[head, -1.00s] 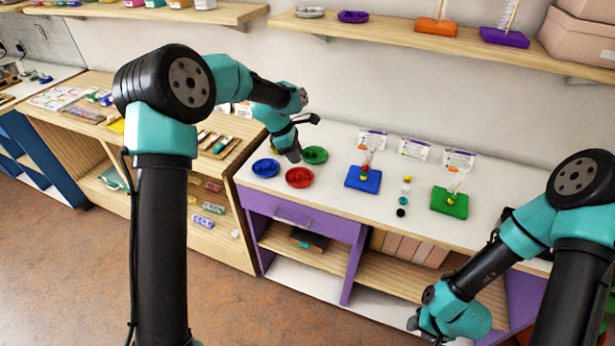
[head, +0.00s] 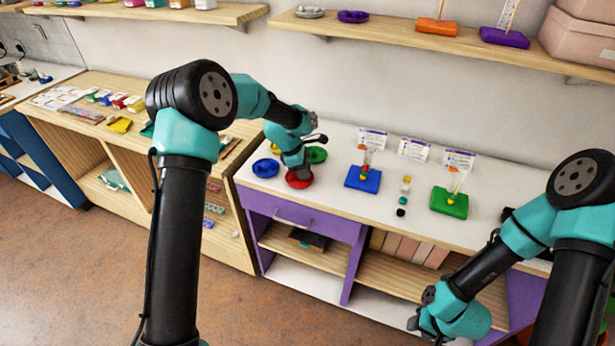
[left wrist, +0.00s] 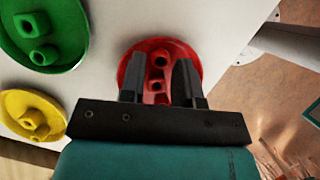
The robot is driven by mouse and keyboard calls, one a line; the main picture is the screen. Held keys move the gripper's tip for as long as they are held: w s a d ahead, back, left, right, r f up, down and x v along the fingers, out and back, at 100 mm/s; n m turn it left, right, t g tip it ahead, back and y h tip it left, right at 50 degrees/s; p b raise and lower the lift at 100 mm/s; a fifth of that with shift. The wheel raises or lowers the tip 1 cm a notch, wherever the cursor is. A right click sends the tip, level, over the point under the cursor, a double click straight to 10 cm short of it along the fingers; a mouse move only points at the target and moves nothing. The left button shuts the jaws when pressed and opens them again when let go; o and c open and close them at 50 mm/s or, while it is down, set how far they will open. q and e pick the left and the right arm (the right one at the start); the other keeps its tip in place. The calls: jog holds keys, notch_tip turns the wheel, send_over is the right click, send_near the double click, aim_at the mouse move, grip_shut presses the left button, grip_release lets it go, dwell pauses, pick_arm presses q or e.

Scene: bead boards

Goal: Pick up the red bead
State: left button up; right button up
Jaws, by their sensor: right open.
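Red beads (left wrist: 159,60) lie in a round red dish (left wrist: 194,60) in the left wrist view. In the head view the red dish (head: 300,183) sits near the front edge of the white tabletop, partly hidden by my left gripper (head: 297,170). The left gripper's two dark fingers also show in the left wrist view (left wrist: 160,78); they stand apart over the dish, with beads visible between them and nothing held. My right gripper (head: 420,322) is low at the bottom of the head view, away from the table and partly hidden by its own arm.
Green (head: 318,154), blue (head: 264,168) and yellow (head: 275,149) dishes stand close around the red one. A blue board (head: 355,183) and a green board (head: 446,208) hold bead pegs, with several loose beads in a row between them. Label cards stand behind.

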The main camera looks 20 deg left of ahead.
pick_arm(q)
jog(key=shift+d+f, duration=0.25)
jog(key=shift+f, duration=0.35)
jog(key=shift+s+f, duration=0.1)
